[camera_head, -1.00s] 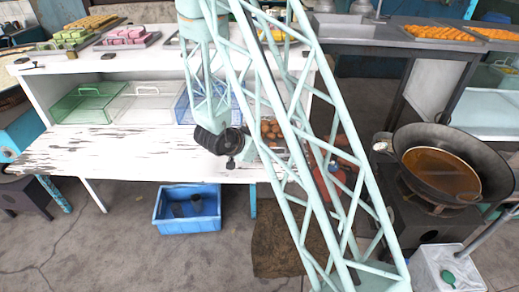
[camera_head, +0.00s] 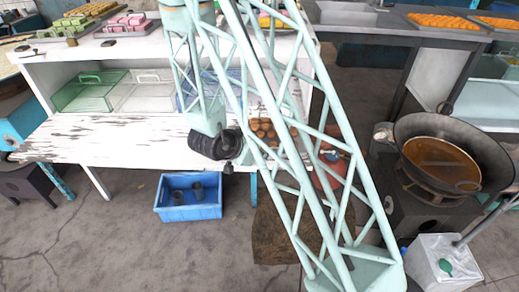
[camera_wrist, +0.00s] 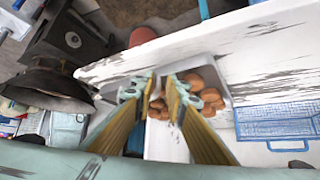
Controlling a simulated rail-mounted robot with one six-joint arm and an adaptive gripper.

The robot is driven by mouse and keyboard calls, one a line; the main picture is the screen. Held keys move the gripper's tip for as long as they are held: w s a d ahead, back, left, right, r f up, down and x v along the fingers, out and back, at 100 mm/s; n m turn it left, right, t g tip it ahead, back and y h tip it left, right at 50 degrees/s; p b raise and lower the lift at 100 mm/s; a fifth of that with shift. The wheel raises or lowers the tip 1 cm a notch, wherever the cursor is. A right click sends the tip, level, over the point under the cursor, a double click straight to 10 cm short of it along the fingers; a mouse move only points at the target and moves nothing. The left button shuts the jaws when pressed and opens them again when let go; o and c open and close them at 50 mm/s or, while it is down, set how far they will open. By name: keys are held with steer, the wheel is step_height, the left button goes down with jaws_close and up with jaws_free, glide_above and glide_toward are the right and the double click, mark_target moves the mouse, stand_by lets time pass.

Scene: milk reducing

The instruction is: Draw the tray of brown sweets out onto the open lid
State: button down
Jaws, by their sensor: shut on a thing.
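The tray of brown sweets (camera_head: 264,124) is at the right end of the white cabinet, partly hidden behind my arm's lattice. In the wrist view, round brown sweets (camera_wrist: 208,82) show on both sides of my fingers. The open lid (camera_head: 110,134) is a white board with worn paint, flat in front of the compartments; it also shows in the wrist view (camera_wrist: 262,45). My gripper (camera_wrist: 163,82) is shut on the tray at its near side, above the lid's right end. The exact grip is hidden by the fingers.
Green (camera_head: 88,94), clear (camera_head: 145,95) and blue baskets stand left of the tray; the blue basket also shows in the wrist view (camera_wrist: 270,120). A blue crate (camera_head: 188,212) is on the floor below the lid. A wok of oil (camera_head: 440,165) stands to the right.

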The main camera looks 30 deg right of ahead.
steer(key=shift+s+a+f, duration=0.25)
steer(key=shift+s+f, duration=0.05)
steer(key=shift+s, duration=0.2)
steer(key=shift+s+a+f, duration=0.2)
steer(key=shift+s+f, duration=0.1)
steer(key=shift+s, duration=0.2)
steer(key=c, duration=2.5)
jaws_free()
steer(key=shift+w+r, duration=0.1)
steer(key=shift+w, duration=0.1)
steer(key=shift+w+a+r, duration=0.1)
steer(key=shift+r, duration=0.15)
steer(key=shift+s+a+r, duration=0.2)
steer(key=shift+a+r, duration=0.2)
steer(key=shift+r, duration=0.1)
steer(key=v, duration=1)
steer(key=shift+s, duration=0.2)
steer(key=shift+a, duration=0.1)
